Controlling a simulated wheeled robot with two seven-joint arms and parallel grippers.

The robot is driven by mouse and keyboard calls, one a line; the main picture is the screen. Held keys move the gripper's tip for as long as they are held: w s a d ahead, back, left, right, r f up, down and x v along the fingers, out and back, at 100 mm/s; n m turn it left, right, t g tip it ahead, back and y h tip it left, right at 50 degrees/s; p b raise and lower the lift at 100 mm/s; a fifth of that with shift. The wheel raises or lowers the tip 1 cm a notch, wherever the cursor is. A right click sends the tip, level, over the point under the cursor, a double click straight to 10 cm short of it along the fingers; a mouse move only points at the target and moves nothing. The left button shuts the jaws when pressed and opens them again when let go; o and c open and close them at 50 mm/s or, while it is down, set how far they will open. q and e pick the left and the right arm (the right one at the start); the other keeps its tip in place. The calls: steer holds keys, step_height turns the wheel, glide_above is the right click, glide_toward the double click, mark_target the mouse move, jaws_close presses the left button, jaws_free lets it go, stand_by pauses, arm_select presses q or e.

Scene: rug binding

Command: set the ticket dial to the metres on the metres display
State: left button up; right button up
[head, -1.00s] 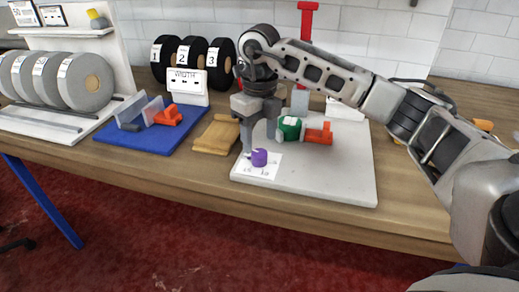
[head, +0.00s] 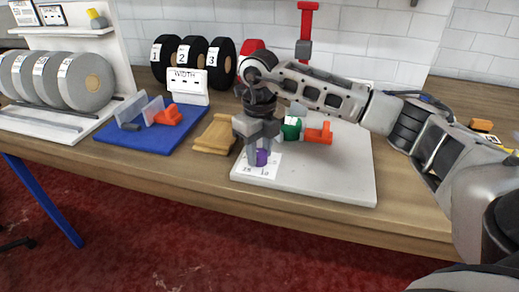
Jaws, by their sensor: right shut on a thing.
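The ticket dial is a small purple knob (head: 262,158) on a white card (head: 255,172) at the front left corner of the light grey board. My right gripper (head: 259,157) is over it, pointing down, with its fingers shut on the knob. The fingers hide part of the knob and most of the card's marks. I cannot read where the dial points. No display that I can tell is the metres display is readable; a white sign (head: 187,86) at the back reads "WIDTH". My left gripper is not in view.
The grey board (head: 335,180) also bears a green roll (head: 291,128) with an orange part (head: 319,133). A wooden block (head: 215,135) and a blue mat (head: 150,138) lie to the left. Numbered black rolls (head: 190,55) and a red-handled post (head: 306,25) stand behind.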

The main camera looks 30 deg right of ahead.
steer(key=n+b, duration=0.1)
steer(key=n, duration=0.2)
steer(key=shift+n, duration=0.3)
steer(key=n+b, duration=0.1)
steer(key=n, duration=0.2)
steer(key=shift+n, duration=0.3)
steer(key=n+b, duration=0.1)
steer(key=n, duration=0.5)
steer(key=shift+r, duration=0.1)
steer(key=shift+w+n, duration=0.1)
steer(key=shift+n, duration=0.3)
steer(key=o, duration=1)
